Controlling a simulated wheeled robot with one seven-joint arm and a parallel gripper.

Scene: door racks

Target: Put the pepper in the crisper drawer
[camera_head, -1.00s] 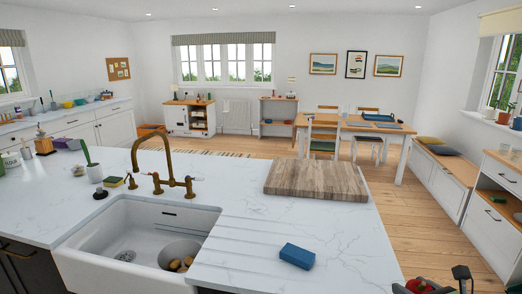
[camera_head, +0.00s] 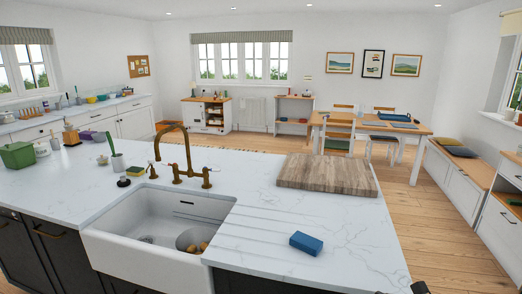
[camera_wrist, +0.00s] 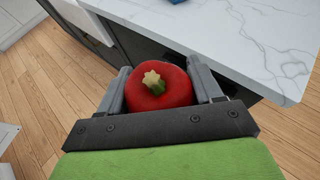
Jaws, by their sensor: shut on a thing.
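A red pepper (camera_wrist: 165,95) with a pale green stem shows in the wrist view. My gripper (camera_wrist: 162,84) is shut on it, with one grey finger on each side. The pepper is held beside the white marble island, over the wooden floor. In the head view only a small dark piece of my arm shows at the bottom right edge, and the pepper is out of sight there. No crisper drawer or fridge can be seen in either view.
The island worktop (camera_head: 345,235) holds a blue sponge (camera_head: 306,243), a wooden chopping board (camera_head: 326,174) and a sink (camera_head: 150,252). White cabinets (camera_head: 464,187) line the right wall. Wooden floor (camera_head: 440,235) lies clear between them. A dining table (camera_head: 412,129) stands farther back.

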